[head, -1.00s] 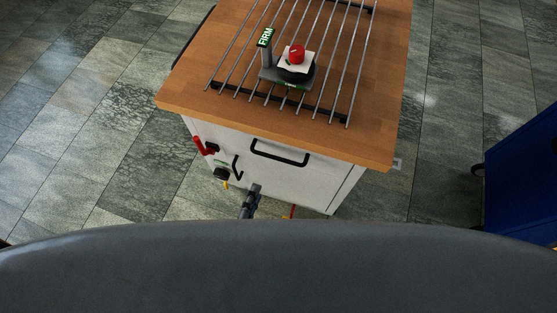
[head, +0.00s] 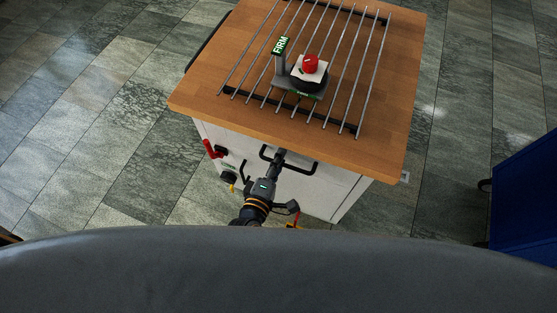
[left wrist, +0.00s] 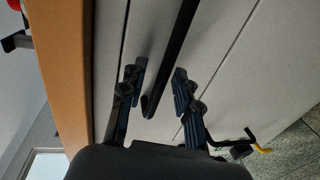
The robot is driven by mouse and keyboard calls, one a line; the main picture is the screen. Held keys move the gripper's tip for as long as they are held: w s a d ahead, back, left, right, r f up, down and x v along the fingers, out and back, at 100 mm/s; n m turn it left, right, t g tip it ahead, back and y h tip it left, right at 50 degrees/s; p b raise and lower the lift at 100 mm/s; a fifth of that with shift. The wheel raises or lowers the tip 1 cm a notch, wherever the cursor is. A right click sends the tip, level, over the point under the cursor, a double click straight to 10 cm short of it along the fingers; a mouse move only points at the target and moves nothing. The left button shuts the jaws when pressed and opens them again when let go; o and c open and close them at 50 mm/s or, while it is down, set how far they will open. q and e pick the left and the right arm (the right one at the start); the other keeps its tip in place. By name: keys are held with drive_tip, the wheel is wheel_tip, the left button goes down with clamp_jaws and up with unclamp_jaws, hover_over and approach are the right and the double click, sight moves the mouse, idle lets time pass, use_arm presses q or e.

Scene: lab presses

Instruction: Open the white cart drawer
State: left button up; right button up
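The white cart (head: 335,190) has a wooden top, and its front shows below the top's near edge. A black bar handle (head: 303,171) sits on the drawer front, just under that edge. The drawer looks flush with the cart. My left gripper (head: 279,156) is at the left part of this handle, partly covering it. In the left wrist view, my left gripper (left wrist: 158,82) is open. The dark handle bar (left wrist: 178,40) runs between its two fingers, with its near end between the fingertips. A gap shows on both sides. My right gripper is not in view.
A rack of metal rods (head: 345,60) lies on the wooden top (head: 400,120), bearing a dark device with a red knob (head: 310,64). A red lever (head: 210,148) juts from the cart's left front. A blue cabinet (head: 525,195) stands right. Tiled floor is clear between.

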use_arm(q)
clamp_jaws()
drive_tip(key=shift+s, duration=0.1)
